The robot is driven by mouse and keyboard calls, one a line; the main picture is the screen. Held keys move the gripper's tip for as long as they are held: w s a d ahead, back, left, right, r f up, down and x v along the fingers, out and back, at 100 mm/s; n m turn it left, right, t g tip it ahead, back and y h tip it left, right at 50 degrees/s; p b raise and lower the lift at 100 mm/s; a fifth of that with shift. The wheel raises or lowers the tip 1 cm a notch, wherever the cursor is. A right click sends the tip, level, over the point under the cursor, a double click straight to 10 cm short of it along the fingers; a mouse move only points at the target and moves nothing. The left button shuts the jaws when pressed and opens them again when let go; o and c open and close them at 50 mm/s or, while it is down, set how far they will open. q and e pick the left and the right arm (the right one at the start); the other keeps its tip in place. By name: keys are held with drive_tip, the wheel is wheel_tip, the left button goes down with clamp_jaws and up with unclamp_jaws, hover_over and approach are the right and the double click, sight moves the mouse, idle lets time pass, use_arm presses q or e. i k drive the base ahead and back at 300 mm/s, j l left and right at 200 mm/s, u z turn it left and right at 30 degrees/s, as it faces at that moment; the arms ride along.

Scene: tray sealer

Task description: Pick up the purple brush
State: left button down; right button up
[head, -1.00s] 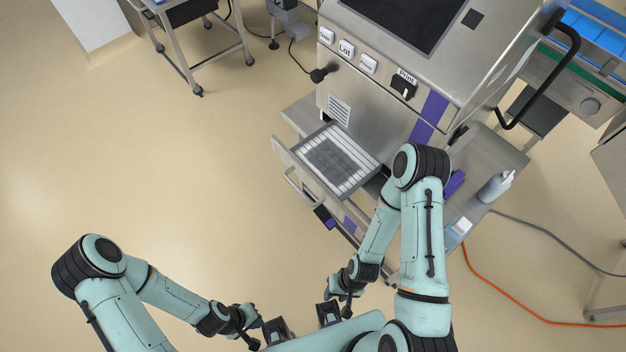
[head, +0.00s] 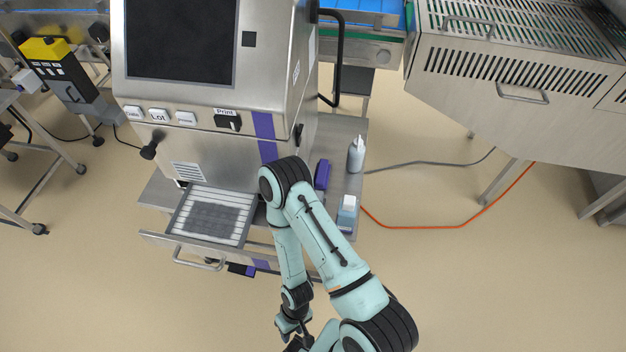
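A purple block-shaped thing (head: 322,174), which looks like the purple brush, lies on the steel side shelf right of the machine. Its bristles cannot be made out, and it stands close to my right arm's elbow. My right gripper (head: 295,342) is low in the head view, below the open drawer and well away from the purple thing. It is small and partly cut off by the frame's bottom edge, so its opening cannot be told. My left gripper is out of view.
A grey bottle (head: 356,155) and a bottle with a blue label (head: 347,214) stand on the same shelf (head: 345,135). The machine's drawer (head: 212,215) is pulled open. An orange cable (head: 440,226) lies on the floor at the right. Floor at lower right is clear.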

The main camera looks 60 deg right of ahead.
sight(322, 175)
drive_tip(key=z, duration=2.05)
